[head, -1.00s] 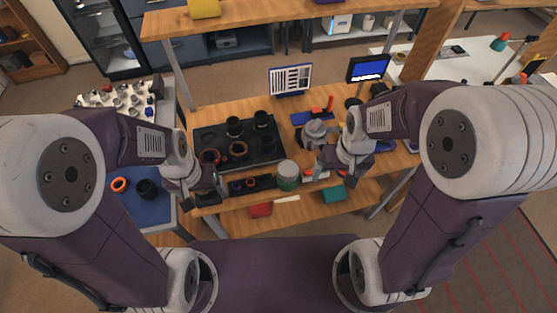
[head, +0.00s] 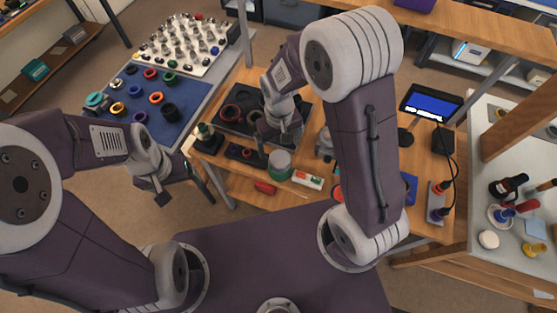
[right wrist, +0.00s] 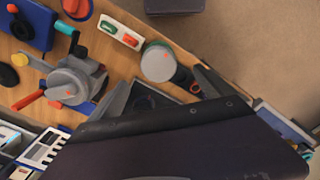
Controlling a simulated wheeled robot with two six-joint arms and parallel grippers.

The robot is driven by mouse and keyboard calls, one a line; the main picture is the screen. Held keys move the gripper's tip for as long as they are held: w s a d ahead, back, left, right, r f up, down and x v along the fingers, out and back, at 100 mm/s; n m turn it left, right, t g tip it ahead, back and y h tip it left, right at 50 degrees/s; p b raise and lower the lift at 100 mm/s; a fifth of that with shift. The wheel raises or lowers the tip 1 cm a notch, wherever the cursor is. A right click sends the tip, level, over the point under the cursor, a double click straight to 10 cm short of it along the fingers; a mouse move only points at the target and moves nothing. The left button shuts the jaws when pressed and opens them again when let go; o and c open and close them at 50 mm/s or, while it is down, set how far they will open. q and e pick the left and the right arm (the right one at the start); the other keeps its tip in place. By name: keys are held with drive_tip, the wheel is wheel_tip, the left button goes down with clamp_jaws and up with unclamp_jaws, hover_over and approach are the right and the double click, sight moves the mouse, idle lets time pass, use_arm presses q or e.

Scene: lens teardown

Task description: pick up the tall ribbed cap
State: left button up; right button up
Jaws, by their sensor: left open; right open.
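My left gripper (head: 184,188) is open and empty, in front of and below the mat. My right gripper (head: 281,140) is open above the black tray (head: 228,128) and hides part of it.
A grey-topped jar with a green band (head: 280,165) stands at the bench's front edge, close to my right gripper. A white board of small parts (head: 185,45) lies behind the mat. A monitor (head: 430,103) stands at the right.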

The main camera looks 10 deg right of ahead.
sight(280, 159)
wheel_tip(280, 159, down, 4)
drive_tip(key=shift+s+d+r, duration=0.1)
drive_tip(key=shift+d+r, duration=0.05)
drive_tip(key=shift+r, duration=0.1)
drive_tip(key=shift+f+p, duration=0.4)
drive_tip(key=shift+f, duration=2.35)
drive_tip(key=c, duration=1.4)
